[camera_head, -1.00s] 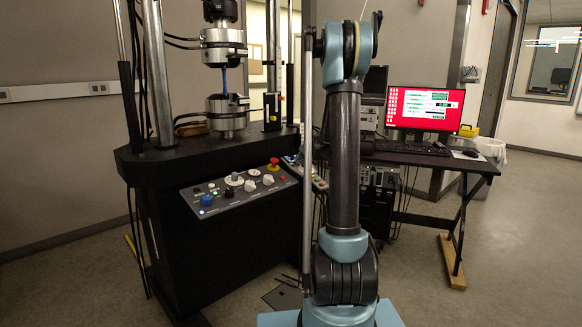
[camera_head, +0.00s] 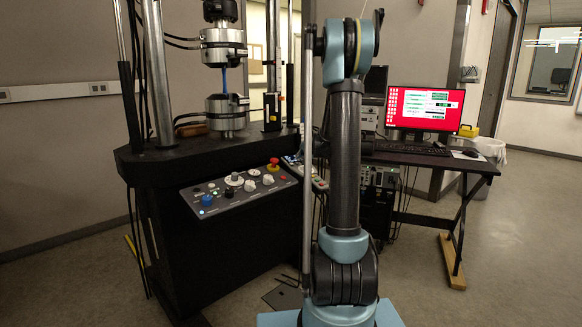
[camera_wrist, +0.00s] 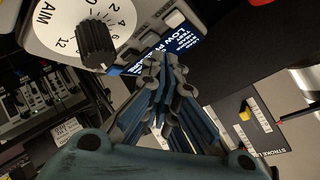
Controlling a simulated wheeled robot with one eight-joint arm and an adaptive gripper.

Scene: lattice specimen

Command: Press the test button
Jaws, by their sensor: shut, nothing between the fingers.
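My gripper (camera_wrist: 165,68) is shut and empty in the wrist view, its fingertips close together below a grey control box (camera_wrist: 72,38). In the head view, a control panel (camera_head: 240,205) on the black machine has a blue button (camera_head: 207,200) and a red mushroom knob (camera_head: 273,164).
A blue specimen (camera_head: 225,78) sits between the machine's upper and lower grips. A dark desk (camera_head: 425,160) with a red-screened monitor (camera_head: 424,109) stands at right. In the wrist view, a yellow knob (camera_wrist: 245,112) is on a slotted panel at right.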

